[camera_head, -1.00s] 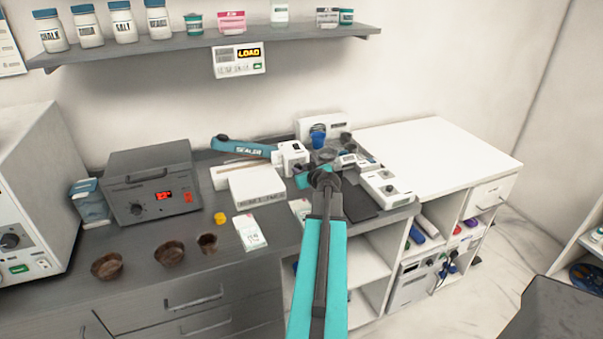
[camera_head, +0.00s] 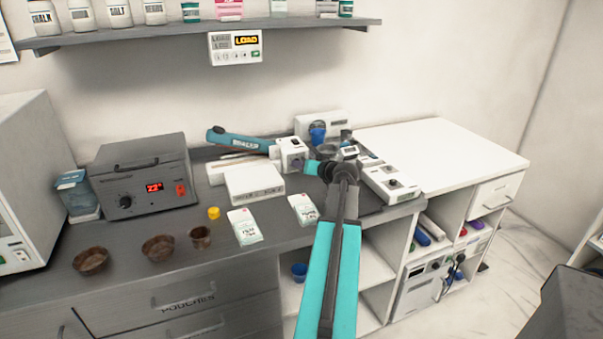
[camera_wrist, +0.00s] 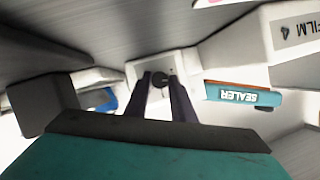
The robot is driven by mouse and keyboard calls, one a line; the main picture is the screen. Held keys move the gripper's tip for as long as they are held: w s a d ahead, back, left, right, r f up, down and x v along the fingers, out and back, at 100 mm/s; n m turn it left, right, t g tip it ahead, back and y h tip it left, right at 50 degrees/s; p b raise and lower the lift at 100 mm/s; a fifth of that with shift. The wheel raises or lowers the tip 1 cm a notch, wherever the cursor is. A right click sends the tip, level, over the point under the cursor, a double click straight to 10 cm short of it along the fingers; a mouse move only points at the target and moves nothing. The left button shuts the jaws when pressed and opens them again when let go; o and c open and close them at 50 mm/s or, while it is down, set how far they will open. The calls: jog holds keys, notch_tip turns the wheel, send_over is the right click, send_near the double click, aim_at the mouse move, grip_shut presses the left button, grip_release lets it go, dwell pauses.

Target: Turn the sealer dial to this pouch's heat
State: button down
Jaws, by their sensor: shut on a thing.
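The sealer (camera_head: 240,140) lies at the back of the grey counter, with a long teal arm lettered SEALER and a white end block (camera_head: 292,152). In the wrist view its teal arm (camera_wrist: 240,94) is to the right. My gripper (camera_head: 306,167) is at the right face of the white block. In the wrist view a small dark round dial (camera_wrist: 160,79) sits on the white face, between the fingertips of my shut gripper (camera_wrist: 161,86). The dial's marks and setting cannot be read. Two white-and-green pouches, one left (camera_head: 246,227) and one right (camera_head: 304,209), lie near the counter's front; their print is too small to read.
A white box (camera_head: 254,184) stands just before the sealer. A grey heater (camera_head: 145,178) with a red display, brown bowls (camera_head: 158,248) and a yellow cap (camera_head: 213,213) are at left. White devices (camera_head: 390,182) stand right of my gripper. The white top (camera_head: 440,150) is clear.

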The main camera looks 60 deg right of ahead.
jog(key=shift+f+m+t+y+b, duration=0.1)
jog(key=shift+m+t+y+b, duration=0.3)
jog(key=shift+m+b, duration=0.55)
jog(key=c, duration=1.5)
grip_release()
jog(key=shift+s, duration=0.1)
jog(key=b+v, duration=0.2)
jog(key=v, duration=1.1)
jog(key=shift+s+a, duration=0.15)
jog(key=shift+s, duration=0.2)
